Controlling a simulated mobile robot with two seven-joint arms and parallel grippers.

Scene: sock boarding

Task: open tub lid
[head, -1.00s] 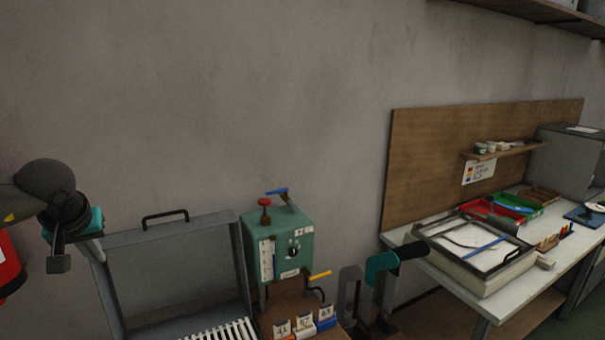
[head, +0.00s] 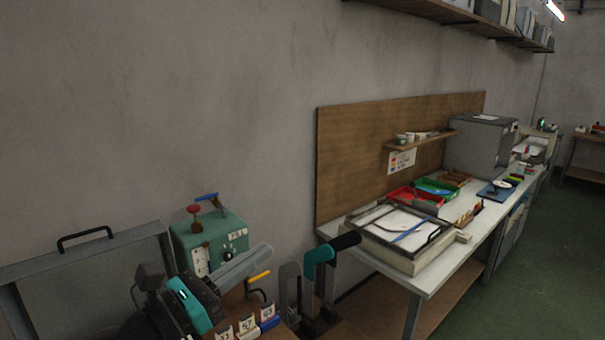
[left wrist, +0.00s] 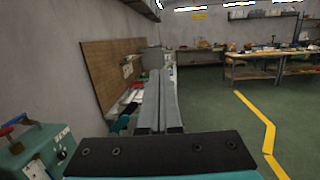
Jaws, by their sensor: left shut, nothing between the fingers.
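A shallow pale tub (head: 392,258) stands on the white bench at the right in the head view. A dark-framed lid (head: 441,235) with a light panel lies over it, shut as far as I can tell. A blue strip lies across the lid. My left gripper (head: 264,250) is in front of the green box, left of the tub and well apart from it. Its two grey fingers are together and empty, as the left wrist view (left wrist: 160,76) also shows. My right gripper is not in view.
A green box (head: 225,240) with a red knob stands at the left, beside an open grey lid (head: 85,275) with a black handle. A teal lever (head: 315,258) with a black grip stands between my gripper and the bench. Green floor (head: 530,270) is free at the right.

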